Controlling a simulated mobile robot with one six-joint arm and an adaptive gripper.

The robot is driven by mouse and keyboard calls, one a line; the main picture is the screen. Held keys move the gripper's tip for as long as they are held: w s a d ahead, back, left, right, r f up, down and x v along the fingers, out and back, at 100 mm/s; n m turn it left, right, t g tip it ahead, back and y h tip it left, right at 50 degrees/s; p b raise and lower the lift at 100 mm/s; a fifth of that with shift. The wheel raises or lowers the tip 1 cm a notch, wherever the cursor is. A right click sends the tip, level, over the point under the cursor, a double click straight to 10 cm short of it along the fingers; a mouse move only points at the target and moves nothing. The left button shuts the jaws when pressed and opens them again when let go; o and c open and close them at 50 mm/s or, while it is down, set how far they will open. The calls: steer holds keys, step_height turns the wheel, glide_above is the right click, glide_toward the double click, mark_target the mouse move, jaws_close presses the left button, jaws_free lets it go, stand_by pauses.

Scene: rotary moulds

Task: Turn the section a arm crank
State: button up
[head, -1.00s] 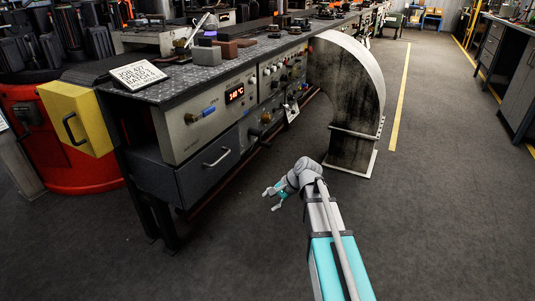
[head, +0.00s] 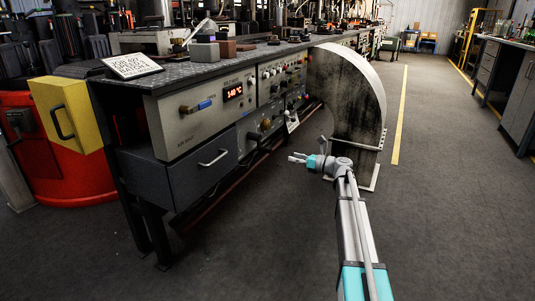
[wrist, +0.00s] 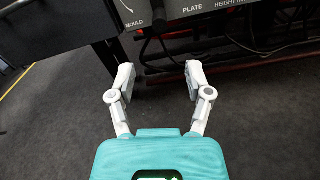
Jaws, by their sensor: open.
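My gripper (head: 297,159) is open and empty, in front of the bench to the left of the grey curved duct. In the wrist view its two fingers (wrist: 160,78) are spread, with dark floor between them and a grey panel (wrist: 215,22) marked MOULD, PLATE and HEIGHT beyond. A small pale plate with a dark part (head: 292,121) hangs farther along. I cannot tell which part is the section a arm crank.
The grey curved duct (head: 360,95) stands on the floor just beyond my gripper. A drawer with a handle (head: 213,157) sits under the near panel. A yellow box (head: 68,112) and red drum (head: 75,180) are at left. The floor on the right is clear.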

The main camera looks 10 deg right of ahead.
mark_target(260, 149)
steer(key=shift+a, duration=0.15)
steer(key=shift+x, duration=6.85)
